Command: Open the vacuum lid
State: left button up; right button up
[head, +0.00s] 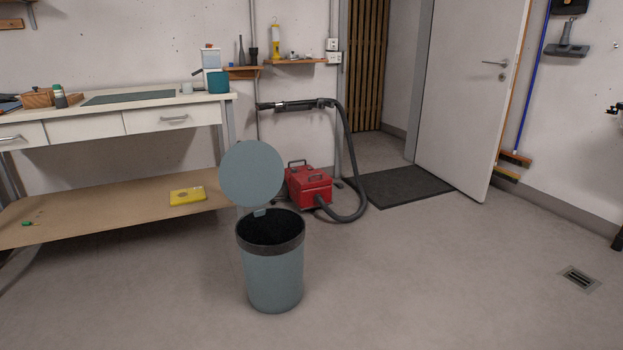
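The red vacuum (310,187) stands on the floor near the back wall, left of the dark floor mat. Neither of my grippers shows in the head view.
A grey-blue bin (272,268) with its round lid (251,174) raised stands in front of the vacuum. A workbench (140,99) with a lower shelf (110,214) is at the left. A door (470,90) stands open behind the mat (405,186). The floor at right is clear around a drain (580,278).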

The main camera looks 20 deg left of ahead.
aim_at(314, 178)
jog(key=i+z, duration=0.2)
jog(key=i, duration=0.6)
jog(key=i+z, duration=0.2)
jog(key=i, duration=0.6)
jog(key=i+j+z, duration=0.2)
jog(key=i, duration=0.6)
jog(key=i+u, duration=0.25)
jog(key=i, duration=0.4)
jog(key=i+l+u, duration=0.3)
jog(key=i, duration=0.3)
jog(key=i+j+u, duration=0.2)
jog(key=i+u, duration=0.75)
jog(key=i+j+z, duration=0.15)
jog(key=i+j, duration=0.7)
jog(key=i, duration=0.15)
